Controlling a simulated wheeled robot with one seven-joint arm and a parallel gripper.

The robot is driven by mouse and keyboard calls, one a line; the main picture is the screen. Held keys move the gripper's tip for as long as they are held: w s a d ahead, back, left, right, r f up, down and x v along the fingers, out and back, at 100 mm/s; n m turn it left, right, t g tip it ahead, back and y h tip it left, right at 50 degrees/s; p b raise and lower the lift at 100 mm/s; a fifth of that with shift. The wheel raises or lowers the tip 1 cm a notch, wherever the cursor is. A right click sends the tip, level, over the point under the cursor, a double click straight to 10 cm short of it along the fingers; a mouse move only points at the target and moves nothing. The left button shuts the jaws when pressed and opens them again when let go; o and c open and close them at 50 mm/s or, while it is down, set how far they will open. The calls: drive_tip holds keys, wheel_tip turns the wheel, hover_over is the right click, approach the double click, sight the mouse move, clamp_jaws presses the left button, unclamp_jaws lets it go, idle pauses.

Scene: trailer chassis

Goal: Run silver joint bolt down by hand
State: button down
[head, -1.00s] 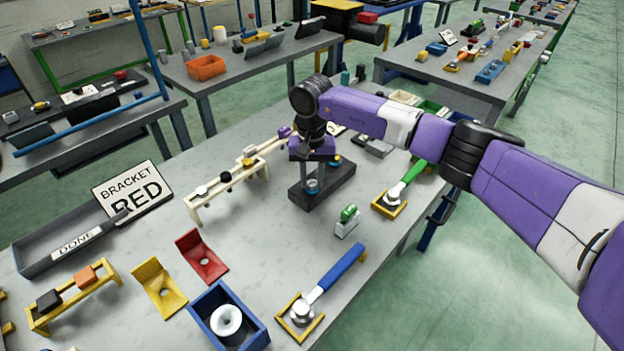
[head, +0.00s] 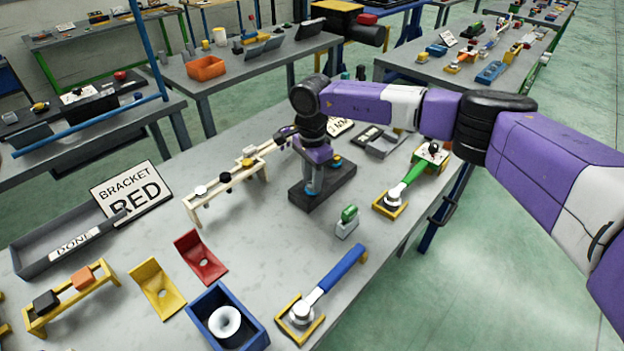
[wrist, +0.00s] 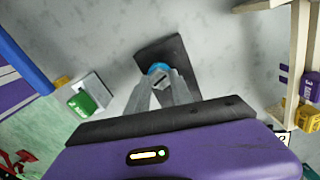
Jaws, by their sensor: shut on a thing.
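My gripper (head: 312,186) points down over a dark block (head: 338,185) on the grey bench. In the wrist view, its two grey fingers (wrist: 163,88) are closed in at a blue ring (wrist: 157,69) on the dark block (wrist: 170,50). They are shut on a small greyish piece between the tips, which looks like the silver joint bolt (wrist: 161,85). The fingers hide most of it, so I cannot tell how deep it sits.
A cream rack (head: 228,180) with several knobs stands left of the block. A small green-topped piece (head: 348,215) is close in front. A green-handled tool (head: 408,180) and a blue-handled tool (head: 335,275) lie in yellow frames. Bare bench lies between the rack and the block.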

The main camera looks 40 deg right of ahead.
drive_tip(key=m, duration=0.4)
drive_tip(key=shift+w+d+r+m, duration=0.1)
drive_tip(key=shift+r+m, duration=0.2)
drive_tip(key=m+p, duration=0.1)
drive_tip(key=m, duration=0.3)
drive_tip(key=shift+m, duration=0.3)
drive_tip(key=m+p, duration=0.1)
drive_tip(key=m, duration=0.3)
drive_tip(key=shift+m+p, duration=0.3)
drive_tip(key=m+p, duration=0.1)
drive_tip(key=m, duration=0.2)
drive_tip(key=shift+r+m+p, duration=0.1)
drive_tip(key=shift+m+p, duration=0.2)
drive_tip(key=m+p, duration=0.2)
drive_tip(key=m, duration=0.1)
drive_tip(key=shift+m, duration=0.3)
drive_tip(key=m+p, duration=0.1)
drive_tip(key=m, duration=0.2)
drive_tip(key=shift+m, duration=0.3)
drive_tip(key=m, duration=0.8)
drive_tip(key=shift+m, duration=0.3)
